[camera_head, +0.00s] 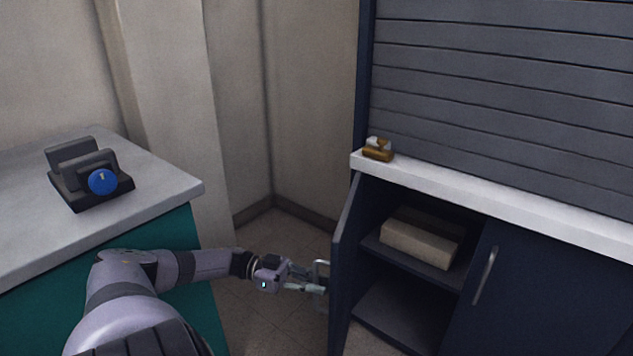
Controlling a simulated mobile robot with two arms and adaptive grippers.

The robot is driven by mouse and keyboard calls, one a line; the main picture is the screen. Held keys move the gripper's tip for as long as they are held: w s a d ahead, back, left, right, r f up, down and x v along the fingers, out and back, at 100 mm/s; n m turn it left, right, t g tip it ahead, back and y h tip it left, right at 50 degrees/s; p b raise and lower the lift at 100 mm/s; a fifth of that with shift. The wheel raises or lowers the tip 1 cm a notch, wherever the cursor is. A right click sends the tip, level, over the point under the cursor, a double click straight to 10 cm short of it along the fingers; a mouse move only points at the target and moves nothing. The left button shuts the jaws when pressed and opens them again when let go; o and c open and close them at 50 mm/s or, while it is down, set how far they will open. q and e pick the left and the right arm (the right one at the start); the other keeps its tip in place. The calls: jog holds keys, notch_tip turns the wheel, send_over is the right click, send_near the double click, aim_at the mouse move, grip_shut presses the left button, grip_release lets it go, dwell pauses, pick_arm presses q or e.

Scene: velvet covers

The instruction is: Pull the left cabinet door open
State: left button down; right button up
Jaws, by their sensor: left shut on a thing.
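The left cabinet door (347,250) is dark blue and stands swung open, seen nearly edge-on, at the left side of the cabinet. Its pale bar handle (318,270) is on the door's outer face. My left gripper (316,286) is shut on this handle, left of the door. Part of the grip is hard to make out at this size. The cabinet's inside shows two shelf levels, with a beige box (422,238) on the upper shelf (408,264). My right gripper is not in view.
The right cabinet door (545,290) is closed, with a metal handle (485,275). A white counter (500,203) above holds a small amber object (378,150). At left, a grey-topped teal counter (165,190) holds a black device with a blue disc (103,181). Tiled floor lies between.

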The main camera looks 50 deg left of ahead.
pick_arm(q)
jog(key=c, duration=1.7)
grip_release()
jog(key=shift+o, duration=0.2)
jog(key=shift+d, duration=0.1)
